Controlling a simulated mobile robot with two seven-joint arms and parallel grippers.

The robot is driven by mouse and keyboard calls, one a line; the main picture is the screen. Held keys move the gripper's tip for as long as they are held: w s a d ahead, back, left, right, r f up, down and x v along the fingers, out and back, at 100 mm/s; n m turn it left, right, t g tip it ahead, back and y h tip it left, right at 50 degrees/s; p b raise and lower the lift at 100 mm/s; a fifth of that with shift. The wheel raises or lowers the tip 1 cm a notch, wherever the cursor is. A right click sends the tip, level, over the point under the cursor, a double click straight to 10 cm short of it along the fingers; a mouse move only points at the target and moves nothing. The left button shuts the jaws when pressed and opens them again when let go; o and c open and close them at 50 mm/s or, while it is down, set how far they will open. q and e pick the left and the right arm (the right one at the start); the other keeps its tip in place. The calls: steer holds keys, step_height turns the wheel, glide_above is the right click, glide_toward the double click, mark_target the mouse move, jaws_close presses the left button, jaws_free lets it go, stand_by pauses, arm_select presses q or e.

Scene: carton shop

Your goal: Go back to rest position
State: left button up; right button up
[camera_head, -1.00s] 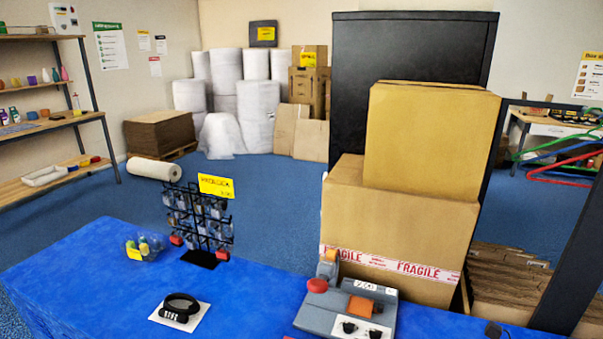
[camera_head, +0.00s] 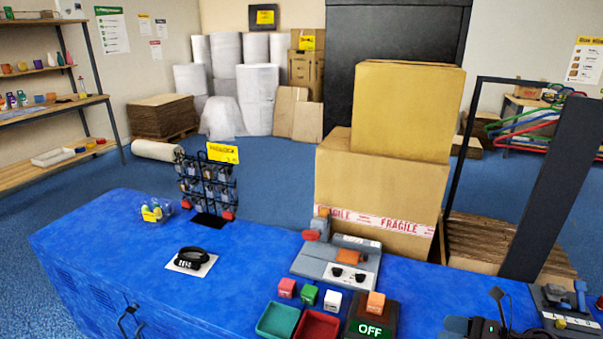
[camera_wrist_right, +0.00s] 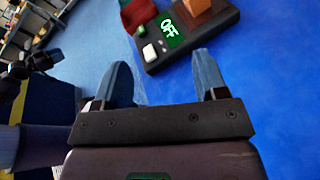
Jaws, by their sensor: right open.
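My right gripper (camera_wrist_right: 165,78) shows in the right wrist view with its two blue-grey fingers wide apart and nothing between them. It is over the blue tabletop (camera_wrist_right: 260,110), apart from a dark box marked OFF (camera_wrist_right: 173,33), which lies beyond the fingertips. The same OFF box (camera_head: 369,329) stands at the front edge of the head view. A dark shape with a small green light at the bottom right of the head view may be part of my right arm; I cannot tell. My left gripper is in neither view.
The blue table (camera_head: 120,240) holds a grey device (camera_head: 338,262), a rack (camera_head: 207,190), a black ring on a card (camera_head: 190,260), small cubes, a green tray (camera_head: 278,321) and a red tray (camera_head: 316,326). Large cartons (camera_head: 385,185) stand behind. Blue floor is open at the left.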

step_height(320, 180, up, 5)
steer(key=w+m+t+h, duration=0.25)
steer(key=m+t, duration=0.35)
steer(key=m, duration=0.6)
steer(key=s+a+f+m+g+h, duration=0.2)
steer(key=s+a+f+m+h, duration=0.2)
steer(key=s+f+m, duration=0.4)
steer(key=s+a+f+m+g+h, duration=0.2)
steer(key=s+a+f+m+h, duration=0.2)
steer(key=s+m, duration=1)
step_height(320, 180, down, 4)
steer(key=m+h, duration=0.1)
steer(key=m, duration=0.6)
steer(key=shift+a+r+m, duration=0.15)
steer(key=shift+a+m, duration=0.15)
